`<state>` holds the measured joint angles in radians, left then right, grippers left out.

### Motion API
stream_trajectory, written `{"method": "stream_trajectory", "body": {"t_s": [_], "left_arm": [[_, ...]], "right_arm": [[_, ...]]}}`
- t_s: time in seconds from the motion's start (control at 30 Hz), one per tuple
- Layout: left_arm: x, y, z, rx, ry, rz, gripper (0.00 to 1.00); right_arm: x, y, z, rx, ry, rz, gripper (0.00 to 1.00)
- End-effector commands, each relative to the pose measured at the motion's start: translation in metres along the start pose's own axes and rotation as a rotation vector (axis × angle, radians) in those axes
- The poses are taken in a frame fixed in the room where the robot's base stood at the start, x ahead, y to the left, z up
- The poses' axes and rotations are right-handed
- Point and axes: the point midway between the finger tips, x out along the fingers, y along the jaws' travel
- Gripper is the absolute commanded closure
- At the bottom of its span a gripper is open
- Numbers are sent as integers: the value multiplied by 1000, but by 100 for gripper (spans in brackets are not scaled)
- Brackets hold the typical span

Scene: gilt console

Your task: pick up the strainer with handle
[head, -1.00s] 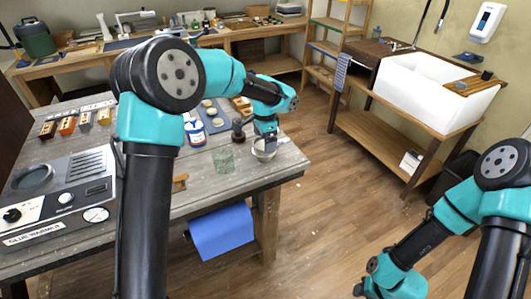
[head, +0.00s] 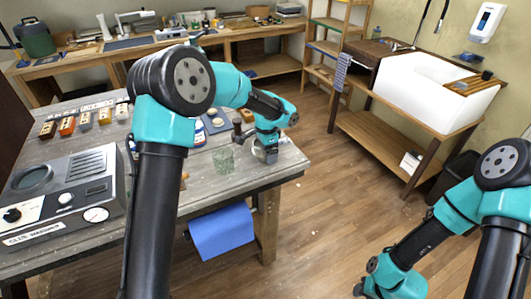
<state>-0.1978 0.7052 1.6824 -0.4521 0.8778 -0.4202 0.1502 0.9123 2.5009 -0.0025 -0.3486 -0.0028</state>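The strainer (head: 256,151) is on the right end of the grey wooden worktable (head: 210,182). Only a pale bit of its bowl shows to the left of my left gripper; the rest is hidden behind the gripper. My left gripper (head: 271,158) points down at the strainer's place, near the table's right edge. Its fingers are small and dark, and I cannot tell whether they are open or touch the strainer. My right gripper (head: 361,290) hangs low over the floor at the bottom, far from the table, its opening unclear.
The glue warmer (head: 62,190) fills the table's left. A blue cloth roll (head: 222,232) hangs below the front edge. My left arm hides part of the tabletop.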

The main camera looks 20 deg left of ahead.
Motion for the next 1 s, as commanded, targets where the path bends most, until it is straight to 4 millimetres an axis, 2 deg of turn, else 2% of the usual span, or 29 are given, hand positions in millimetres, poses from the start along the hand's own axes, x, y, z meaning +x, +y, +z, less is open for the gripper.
{"method": "stream_trajectory", "body": {"t_s": [0.2,0.57,0.83,1.0], "left_arm": [[0,0,0,0,0,0,1],[0,0,0,0,0,0,35],[-1,0,0,0,0,-1,35],[-9,0,0,-1,0,-1,35]], "right_arm": [[0,0,0,0,0,0,57],[0,0,0,0,0,0,57],[0,0,0,0,0,0,57],[0,0,0,0,0,0,57]]}}
